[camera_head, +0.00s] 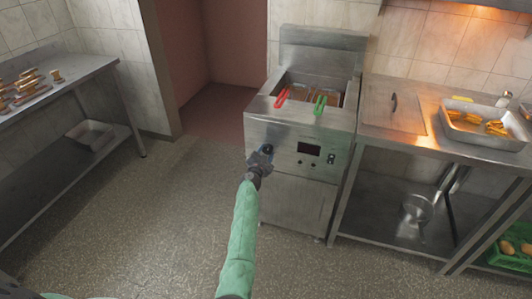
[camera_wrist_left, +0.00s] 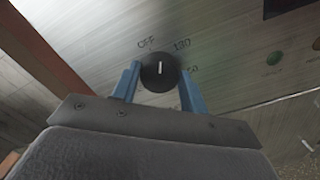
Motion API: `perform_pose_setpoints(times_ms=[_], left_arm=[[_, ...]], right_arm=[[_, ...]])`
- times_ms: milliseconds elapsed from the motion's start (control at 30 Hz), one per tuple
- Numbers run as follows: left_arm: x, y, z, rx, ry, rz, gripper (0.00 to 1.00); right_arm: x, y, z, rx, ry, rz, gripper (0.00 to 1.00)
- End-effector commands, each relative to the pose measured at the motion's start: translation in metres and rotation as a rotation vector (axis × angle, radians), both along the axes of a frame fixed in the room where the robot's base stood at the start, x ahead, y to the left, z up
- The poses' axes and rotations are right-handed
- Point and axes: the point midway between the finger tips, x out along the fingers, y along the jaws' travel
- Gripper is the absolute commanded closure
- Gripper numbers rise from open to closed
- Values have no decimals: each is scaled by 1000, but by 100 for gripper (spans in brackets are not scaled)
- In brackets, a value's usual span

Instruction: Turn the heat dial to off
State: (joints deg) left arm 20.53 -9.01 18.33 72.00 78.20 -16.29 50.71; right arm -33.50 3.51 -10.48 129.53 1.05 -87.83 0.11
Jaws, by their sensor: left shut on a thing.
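The heat dial (camera_wrist_left: 160,72) is a round black knob with a white pointer line, on the steel front of the fryer (camera_head: 283,134). In the left wrist view the pointer is nearly upright, between the OFF label (camera_wrist_left: 147,43) and the 130 label (camera_wrist_left: 182,44). My left gripper (camera_head: 264,153) reaches the fryer front from below. Its two blue fingers (camera_wrist_left: 157,84) are on either side of the dial and shut on it. In the head view the gripper partly hides the dial. My right gripper is out of view.
The fryer front also has a dark display (camera_head: 309,149) and small buttons right of the dial. Red (camera_head: 282,97) and green (camera_head: 320,105) basket handles stick out above. A steel counter with a food tray (camera_head: 484,142) stands at right. The floor in front is clear.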

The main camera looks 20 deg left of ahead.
Motion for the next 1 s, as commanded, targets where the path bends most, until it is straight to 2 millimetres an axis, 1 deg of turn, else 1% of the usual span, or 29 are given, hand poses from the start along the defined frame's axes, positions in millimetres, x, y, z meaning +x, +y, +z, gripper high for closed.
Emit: perform_pose_setpoints(times_ms=[100, 300, 500, 800, 967, 1000], left_arm=[[0, 0, 0, -76, 4, 1, 79], [-1, 1, -1, -167, 8, 2, 79], [-1, 1, -2, -211, 10, 2, 79], [-1, 1, -2, -223, 11, 1, 79], [-1, 1, -2, -223, 11, 1, 79], [-1, 1, -2, -223, 11, 1, 51]], right_arm=[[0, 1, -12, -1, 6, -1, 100], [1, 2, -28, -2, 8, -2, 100], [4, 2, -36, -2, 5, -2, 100], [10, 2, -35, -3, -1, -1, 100], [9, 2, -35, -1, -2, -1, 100], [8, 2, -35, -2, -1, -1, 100]])
